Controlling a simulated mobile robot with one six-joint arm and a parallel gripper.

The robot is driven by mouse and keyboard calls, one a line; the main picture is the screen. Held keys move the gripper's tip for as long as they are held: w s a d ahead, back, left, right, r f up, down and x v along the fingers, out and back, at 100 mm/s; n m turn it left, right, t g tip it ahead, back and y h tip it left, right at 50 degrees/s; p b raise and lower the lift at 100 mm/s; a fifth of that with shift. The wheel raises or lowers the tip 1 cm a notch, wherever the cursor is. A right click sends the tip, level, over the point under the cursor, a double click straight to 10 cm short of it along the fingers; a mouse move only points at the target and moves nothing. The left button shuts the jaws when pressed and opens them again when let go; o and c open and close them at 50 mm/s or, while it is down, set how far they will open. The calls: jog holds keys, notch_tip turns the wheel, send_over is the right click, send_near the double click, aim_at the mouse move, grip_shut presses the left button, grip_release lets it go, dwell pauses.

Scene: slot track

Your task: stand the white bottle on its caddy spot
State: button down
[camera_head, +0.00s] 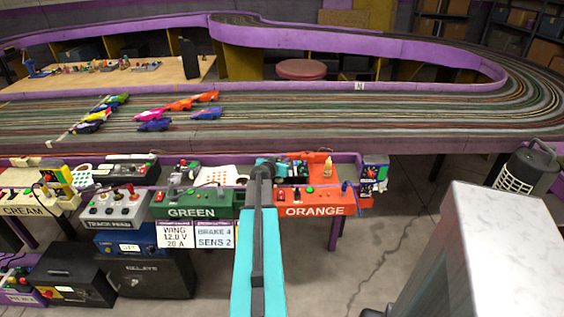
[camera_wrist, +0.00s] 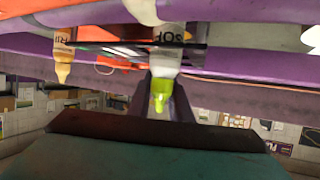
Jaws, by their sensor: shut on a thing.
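My gripper (camera_head: 262,172) reaches over the control shelf between the green and orange boxes. In the wrist view, which looks upside down, my gripper (camera_wrist: 160,88) is shut on the white bottle (camera_wrist: 166,68), which has a yellow-green nozzle and a partly readable label. The bottle's far end is close to a dark caddy-like frame (camera_wrist: 195,54); I cannot tell whether they touch. In the head view the bottle is hidden or too small to make out behind my gripper. A dark holder (camera_head: 283,167) with small items sits just right of my gripper.
The green box (camera_head: 192,203) is left of my arm. The slot track (camera_head: 330,117) lies beyond.

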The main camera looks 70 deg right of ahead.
jog(key=shift+f+b, duration=0.15)
jog(key=shift+b, duration=0.15)
jog(key=c, duration=1.6)
grip_release()
jog(key=shift+a+r+p, duration=0.1)
jog(key=shift+r+p, duration=0.1)
jog(key=shift+p, duration=0.1)
jog(key=shift+b+v, duration=0.35)
jog(key=shift+v, duration=1.05)
jog(key=shift+b+v, duration=0.8)
jog(key=shift+v, duration=3.7)
